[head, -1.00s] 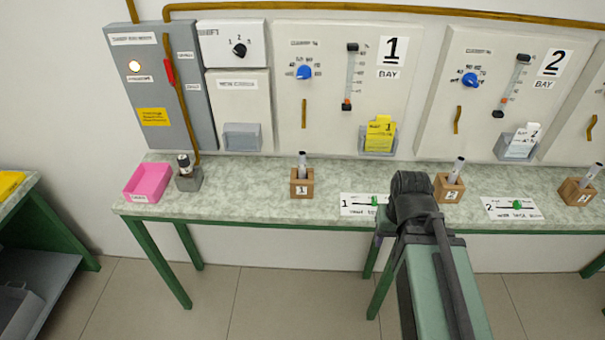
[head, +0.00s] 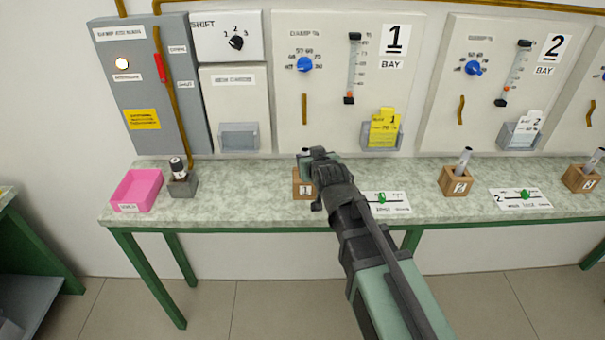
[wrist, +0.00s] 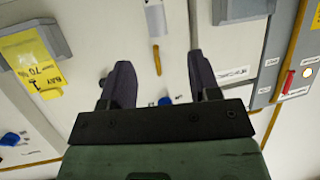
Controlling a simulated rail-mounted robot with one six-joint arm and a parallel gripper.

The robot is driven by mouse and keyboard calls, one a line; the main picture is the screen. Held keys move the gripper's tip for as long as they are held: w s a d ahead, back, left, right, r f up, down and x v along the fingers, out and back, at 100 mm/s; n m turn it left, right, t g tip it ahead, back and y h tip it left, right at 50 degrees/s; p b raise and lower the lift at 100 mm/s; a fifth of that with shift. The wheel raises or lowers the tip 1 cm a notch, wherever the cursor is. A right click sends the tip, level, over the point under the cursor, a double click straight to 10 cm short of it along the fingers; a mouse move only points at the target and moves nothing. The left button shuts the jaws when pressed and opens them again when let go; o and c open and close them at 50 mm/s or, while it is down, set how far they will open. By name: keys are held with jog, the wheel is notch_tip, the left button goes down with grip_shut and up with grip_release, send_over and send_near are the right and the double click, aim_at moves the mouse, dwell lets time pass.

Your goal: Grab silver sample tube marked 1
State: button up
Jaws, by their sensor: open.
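The wooden block marked 1 (head: 301,190) stands on the bench in the head view, partly covered by my arm. In the wrist view my gripper (wrist: 160,62) shows two dark fingers spread apart.
Other silver tubes stand in the wooden blocks marked 2 (head: 455,184) and 3 (head: 580,180). A pink tray (head: 136,190) and a grey holder with a dark-capped item (head: 178,168) are at the left. A white card with a green piece (head: 385,203) lies right of block 1.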

aim_at(304, 150)
jog(key=b+x, duration=0.2)
jog(key=x, duration=0.4)
jog(key=shift+d+f, duration=0.1)
jog(key=shift+d, duration=0.05)
jog(key=b+x, duration=0.2)
jog(key=x, duration=0.3)
jog(key=shift+w, duration=0.1)
jog(key=shift+r, duration=0.25)
jog(key=shift+c, duration=0.3)
grip_shut()
